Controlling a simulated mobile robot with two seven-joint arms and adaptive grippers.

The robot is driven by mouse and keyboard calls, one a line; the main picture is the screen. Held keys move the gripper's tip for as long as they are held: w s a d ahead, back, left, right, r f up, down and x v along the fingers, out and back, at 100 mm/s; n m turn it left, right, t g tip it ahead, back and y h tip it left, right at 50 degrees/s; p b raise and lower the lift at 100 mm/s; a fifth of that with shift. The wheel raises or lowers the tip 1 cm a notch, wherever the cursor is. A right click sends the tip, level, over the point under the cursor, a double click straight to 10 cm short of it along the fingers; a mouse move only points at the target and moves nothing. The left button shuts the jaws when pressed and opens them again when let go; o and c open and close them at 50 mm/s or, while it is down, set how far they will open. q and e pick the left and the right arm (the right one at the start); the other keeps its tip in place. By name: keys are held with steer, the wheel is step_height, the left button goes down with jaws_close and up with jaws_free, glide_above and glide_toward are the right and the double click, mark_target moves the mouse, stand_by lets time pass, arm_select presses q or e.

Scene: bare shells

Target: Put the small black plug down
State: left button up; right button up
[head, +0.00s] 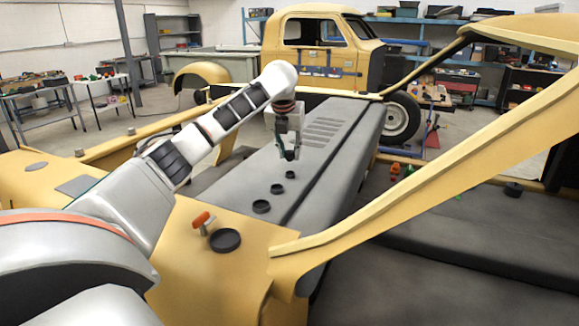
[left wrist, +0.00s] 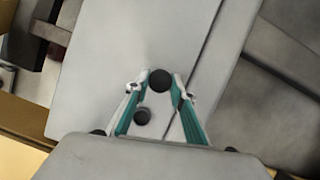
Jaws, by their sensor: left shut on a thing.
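My left gripper (head: 289,154) reaches out over the long grey panel (head: 235,187) and points down. In the left wrist view its two green-sided fingers are shut on the small black plug (left wrist: 160,80), a dark round piece between the fingertips. In the head view the plug is hard to make out against the dark fingertips. The gripper appears a little above the panel. Another small black round piece (left wrist: 142,117) shows between the fingers in the left wrist view, apart from the held plug and lower. My right gripper is not in view.
On the panel, black round pieces (head: 290,174), (head: 277,188) and (head: 261,206) form a row toward me. A larger black disc (head: 225,240) and an orange-handled piece (head: 202,221) sit on the yellow body. A yellow beam (head: 430,180) slants across the right.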

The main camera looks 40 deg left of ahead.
mark_target(289, 158)
arm_select(q)
steer(key=shift+d+f, duration=0.1)
steer(key=shift+f, duration=2.45)
steer(key=o, duration=1)
steer(key=shift+r, duration=0.15)
steer(key=shift+s+r, duration=0.1)
steer(key=shift+r, duration=0.25)
steer(key=v, duration=1.1)
steer(key=shift+s, duration=0.1)
